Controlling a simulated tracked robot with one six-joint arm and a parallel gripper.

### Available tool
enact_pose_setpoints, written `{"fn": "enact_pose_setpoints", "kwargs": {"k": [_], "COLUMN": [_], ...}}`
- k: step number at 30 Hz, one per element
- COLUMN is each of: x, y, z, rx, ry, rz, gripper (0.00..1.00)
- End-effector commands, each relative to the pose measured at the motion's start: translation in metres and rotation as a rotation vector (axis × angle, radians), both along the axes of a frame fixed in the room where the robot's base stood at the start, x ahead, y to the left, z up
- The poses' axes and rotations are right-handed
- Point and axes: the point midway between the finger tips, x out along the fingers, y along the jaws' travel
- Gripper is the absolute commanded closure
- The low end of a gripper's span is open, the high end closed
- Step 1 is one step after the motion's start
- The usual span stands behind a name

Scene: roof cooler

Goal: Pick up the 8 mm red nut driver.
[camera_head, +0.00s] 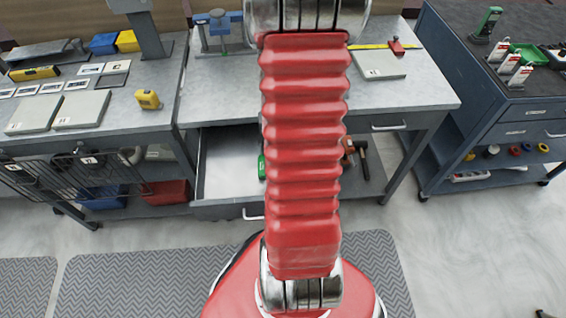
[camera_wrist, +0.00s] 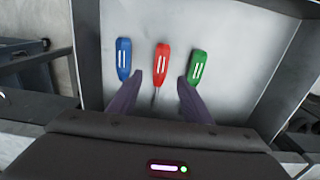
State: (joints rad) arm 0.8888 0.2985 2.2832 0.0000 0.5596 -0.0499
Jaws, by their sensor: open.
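In the wrist view, a tool with a red handle (camera_wrist: 161,63) and a thin dark shaft lies in an open drawer (camera_wrist: 225,20). A similar blue-handled tool (camera_wrist: 123,58) lies to its left and a green-handled one (camera_wrist: 198,67) to its right. Each handle has white marks; I cannot read a size. My gripper (camera_wrist: 160,78) is open above the drawer, its fingers on either side of the red tool in the picture, with nothing held. In the head view my red arm hides most of the drawer (camera_head: 222,165); only a bit of green (camera_head: 262,166) shows there.
A blue tool cart (camera_head: 480,130) stands at the right. Hammers (camera_head: 360,155) are on the shelf below the bench.

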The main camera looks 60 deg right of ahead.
Motion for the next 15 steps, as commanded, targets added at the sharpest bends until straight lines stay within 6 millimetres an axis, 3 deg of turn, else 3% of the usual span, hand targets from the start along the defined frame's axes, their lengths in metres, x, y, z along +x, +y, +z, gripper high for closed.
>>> {"fn": "enact_pose_setpoints", "kwargs": {"k": [5, 15], "x": [-0.001, -0.004], "y": [0.001, 0.005], "z": [-0.005, -0.041], "rx": [0.001, 0.003], "ry": [0.001, 0.003], "rz": [0.0, -0.001], "gripper": [0.55, 0.55]}}
